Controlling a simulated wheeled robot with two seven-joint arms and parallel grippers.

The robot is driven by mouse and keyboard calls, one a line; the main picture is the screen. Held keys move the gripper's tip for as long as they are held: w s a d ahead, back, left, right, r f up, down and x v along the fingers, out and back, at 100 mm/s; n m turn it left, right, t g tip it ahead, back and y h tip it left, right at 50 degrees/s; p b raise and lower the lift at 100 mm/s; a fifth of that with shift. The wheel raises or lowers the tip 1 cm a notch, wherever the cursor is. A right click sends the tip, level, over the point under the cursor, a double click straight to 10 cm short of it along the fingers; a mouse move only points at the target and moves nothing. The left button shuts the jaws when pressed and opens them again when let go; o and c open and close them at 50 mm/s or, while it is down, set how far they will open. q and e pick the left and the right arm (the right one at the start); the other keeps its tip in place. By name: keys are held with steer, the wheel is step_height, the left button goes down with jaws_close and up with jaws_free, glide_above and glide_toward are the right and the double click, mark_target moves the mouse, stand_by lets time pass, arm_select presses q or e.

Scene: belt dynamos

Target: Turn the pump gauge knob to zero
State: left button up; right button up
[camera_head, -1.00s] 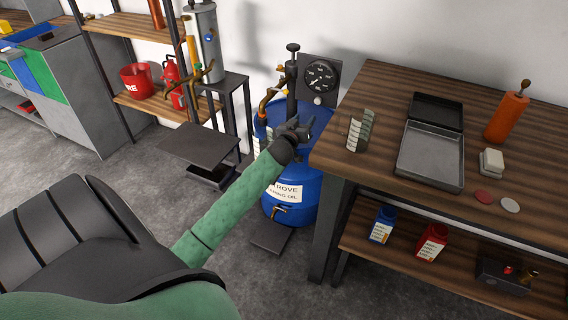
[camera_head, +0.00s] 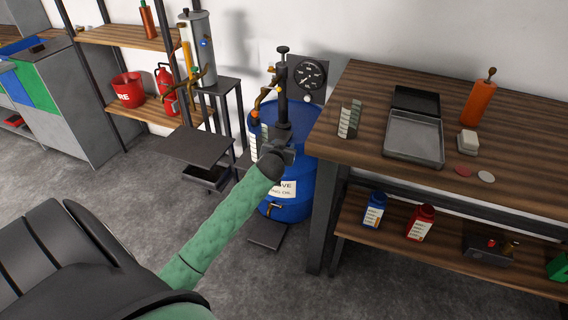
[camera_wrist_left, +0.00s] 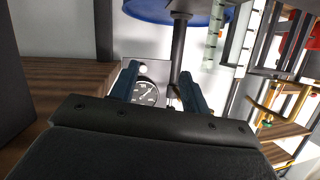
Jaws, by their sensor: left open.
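The round black pump gauge (camera_head: 310,74) is on a dark square plate behind the blue drum (camera_head: 292,187). Its pale knob (camera_head: 308,98) is at the plate's lower edge. My left gripper (camera_head: 284,150) is in front of the drum, lower than the gauge and apart from it. In the left wrist view, the gauge (camera_wrist_left: 146,94) and knob (camera_wrist_left: 143,68) show between the open blue-grey fingers (camera_wrist_left: 160,74), some way beyond them. The picture is upside down there, with the drum (camera_wrist_left: 180,10) at the top. The gauge reading is too small to make out. My right gripper is not in view.
A dark pump column (camera_head: 282,95) with brass pipes rises from the drum, left of the gauge. The wooden workbench (camera_head: 360,110) is close on the right, with a grey tray (camera_head: 413,138) on it. A black stand (camera_head: 195,146) is on the left.

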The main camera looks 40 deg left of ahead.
arm_select(q)
steer(key=s+d+f+m+g, duration=0.1)
steer(key=s+d+f+g, duration=0.1)
steer(key=s+d, duration=0.2)
stand_by(0.8)
